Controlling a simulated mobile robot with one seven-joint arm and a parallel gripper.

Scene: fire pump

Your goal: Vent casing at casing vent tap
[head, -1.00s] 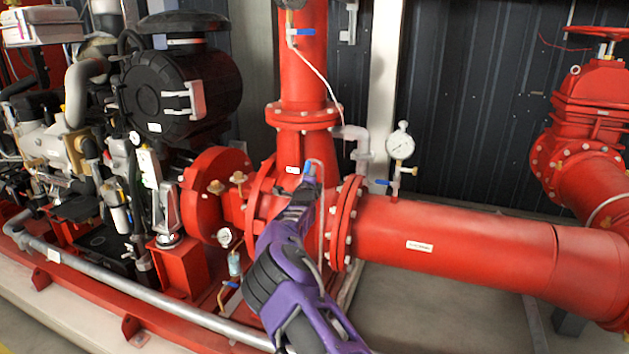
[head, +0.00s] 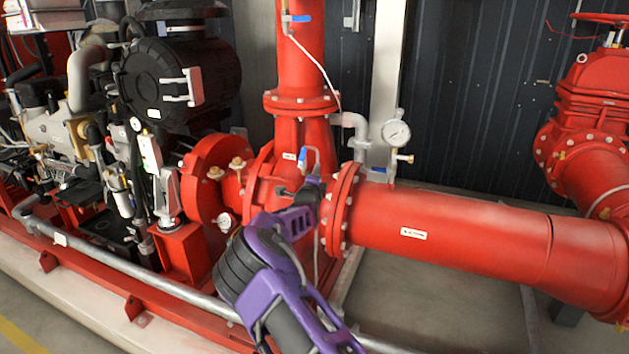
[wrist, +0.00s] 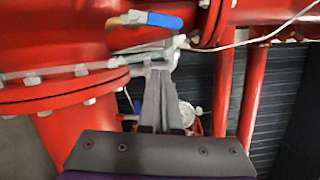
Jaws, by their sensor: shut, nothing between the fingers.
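The casing vent tap (head: 303,155) has a small blue lever and a thin bent tube, on the red pump casing (head: 287,172) below the vertical pipe. A blue lever (wrist: 158,20) with a brass-coloured end, seemingly this tap's, lies across the top of the wrist view. My gripper (head: 311,188) is just below the tap in the head view, its fingertips hard to make out there. In the wrist view my gripper (wrist: 159,75) has its grey fingers together with nothing between them. The tips are below the lever in the picture; I cannot tell whether they touch anything.
A flanged red pipe (head: 470,230) runs right, with a pressure gauge (head: 396,133) on it. Another blue-levered valve (head: 297,18) is on the vertical pipe above. The engine (head: 60,130) fills the left. Open floor (head: 440,300) shows below the pipe.

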